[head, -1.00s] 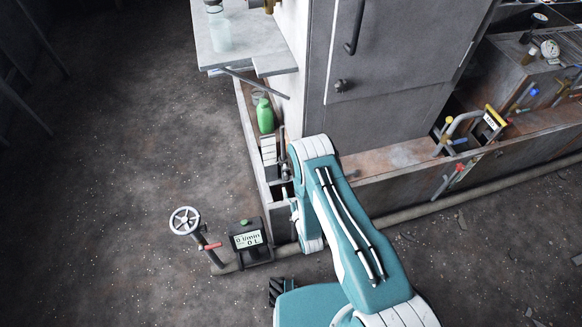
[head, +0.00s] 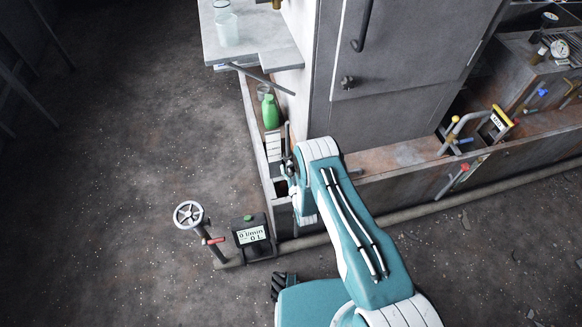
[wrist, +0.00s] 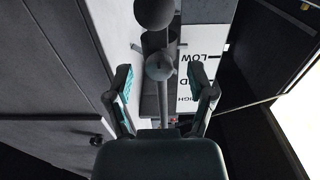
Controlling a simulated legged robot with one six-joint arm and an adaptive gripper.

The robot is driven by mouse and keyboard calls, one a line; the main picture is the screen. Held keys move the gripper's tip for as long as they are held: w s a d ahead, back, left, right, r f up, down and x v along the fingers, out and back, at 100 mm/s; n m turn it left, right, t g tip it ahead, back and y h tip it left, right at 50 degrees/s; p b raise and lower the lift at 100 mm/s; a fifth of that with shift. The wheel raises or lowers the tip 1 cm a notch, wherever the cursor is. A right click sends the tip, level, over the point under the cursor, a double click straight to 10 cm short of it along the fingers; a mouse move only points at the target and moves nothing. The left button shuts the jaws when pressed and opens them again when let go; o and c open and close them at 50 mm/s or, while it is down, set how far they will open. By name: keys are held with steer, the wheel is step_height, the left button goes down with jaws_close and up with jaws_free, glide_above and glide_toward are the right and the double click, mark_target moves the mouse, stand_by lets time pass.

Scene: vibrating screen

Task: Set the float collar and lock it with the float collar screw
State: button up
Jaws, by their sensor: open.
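In the wrist view my gripper (wrist: 164,100) is open, its two fingers apart on either side of a thin dark upright rod (wrist: 171,108). A dark rounded knob (wrist: 159,66) sits on the rod, just beyond the fingertips. A larger dark ball (wrist: 153,12) shows at the top edge. I cannot tell which of these parts is the float collar or its screw. A white scale plate (wrist: 203,68) reading LOW and HIGH, upside down, is behind the rod. In the head view the plate (head: 273,146) stands in the trough, and my gripper (head: 287,166) is small there beside it.
A green bottle (head: 270,112) stands in the trough (head: 252,106) behind the plate. The grey cabinet (head: 385,100) rises close to the right of my gripper. A handwheel (head: 188,214) and a flow meter (head: 252,234) stand at the front left. The floor at left is clear.

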steer(key=shift+c, duration=0.3)
jaws_close()
steer(key=shift+w+n, duration=0.1)
steer(key=shift+n, duration=0.3)
steer(key=n, duration=0.4)
steer(key=shift+a+n, duration=0.15)
steer(key=shift+n, duration=0.15)
steer(key=n, duration=0.6)
steer(key=shift+a+n, duration=0.1)
steer(key=shift+n, duration=0.2)
steer(key=n, duration=0.6)
steer(key=shift+f, duration=0.15)
steer(key=n, duration=0.5)
steer(key=shift+s+f+n, duration=0.2)
steer(key=shift+n, duration=0.2)
steer(key=shift+f, duration=0.1)
